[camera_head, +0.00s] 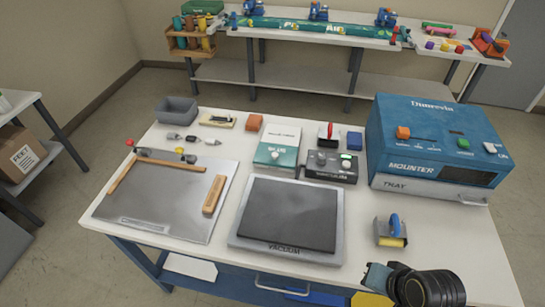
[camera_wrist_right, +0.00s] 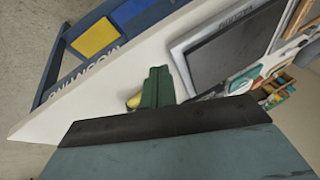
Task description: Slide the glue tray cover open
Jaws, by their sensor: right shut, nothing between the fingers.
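The blue mounter machine (camera_head: 425,140) stands at the right of the table. Its pale lower front, lettered TRAY (camera_head: 425,189), looks closed against the body. No part is clearly marked as a glue tray cover, so I cannot tell which part it is. A small grey metal piece with a blue handle and a yellow roller (camera_head: 391,231) sits in front of the machine. My right gripper (camera_head: 370,279) is over the table's front edge, apart from the machine. In the right wrist view its green fingers (camera_wrist_right: 157,88) are together and empty. My left gripper is out of view.
A grey vacuum plate (camera_head: 290,256) with a dark pad lies left of the roller piece. A metal board (camera_head: 150,222) with wooden strips is farther left. A control box (camera_head: 330,166) stands behind the plate.

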